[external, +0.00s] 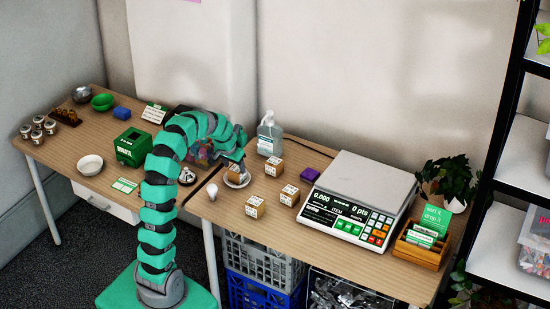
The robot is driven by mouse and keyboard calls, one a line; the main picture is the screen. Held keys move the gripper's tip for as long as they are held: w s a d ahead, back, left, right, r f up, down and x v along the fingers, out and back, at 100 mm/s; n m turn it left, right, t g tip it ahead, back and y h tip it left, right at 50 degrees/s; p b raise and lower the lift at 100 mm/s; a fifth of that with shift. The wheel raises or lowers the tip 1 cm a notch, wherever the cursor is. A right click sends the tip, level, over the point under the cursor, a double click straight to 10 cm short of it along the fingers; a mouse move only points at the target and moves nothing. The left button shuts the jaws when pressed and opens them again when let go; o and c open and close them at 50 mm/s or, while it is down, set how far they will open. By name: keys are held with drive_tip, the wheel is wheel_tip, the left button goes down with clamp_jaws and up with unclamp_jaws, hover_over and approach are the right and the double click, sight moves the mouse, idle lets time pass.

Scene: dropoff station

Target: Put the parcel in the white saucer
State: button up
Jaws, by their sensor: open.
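A white saucer (238,184) lies on the right table, near its left end. A small brown and white parcel (234,177) appears to sit in the saucer, partly hidden by my gripper (241,168). My gripper is open and points down just above the saucer; whether its fingers touch the parcel is too small to tell. Similar parcels stand on the table: one (274,167) right of the saucer, one (289,196) further right and nearer, and one (255,207) in front of the saucer.
A light bulb (211,191) lies left of the front parcel. A white bowl (89,165) and green box (132,147) are on the left table, across a gap.

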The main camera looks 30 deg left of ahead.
drive_tip(key=s+d+r+t, duration=0.1)
drive_tip(key=r+t, duration=0.1)
drive_tip(key=r, duration=0.9)
drive_tip(key=s+d+r+t+p, duration=0.1)
drive_tip(key=r+t, duration=0.1)
drive_tip(key=r, duration=0.8)
drive_tip(key=s+d+r+t, duration=0.2)
drive_tip(key=r+t, duration=0.1)
drive_tip(key=r, duration=0.8)
drive_tip(key=s+d+r+t, duration=0.1)
drive_tip(key=s+r, duration=0.3)
drive_tip(key=r, duration=0.5)
drive_tip(key=s+d+r+t, duration=0.1)
drive_tip(key=s+r+t, duration=0.2)
drive_tip(key=r, duration=0.6)
drive_tip(key=shift+s+d+r+t, duration=0.25)
drive_tip(key=shift+s+t, duration=0.15)
drive_tip(key=shift+s, duration=0.5)
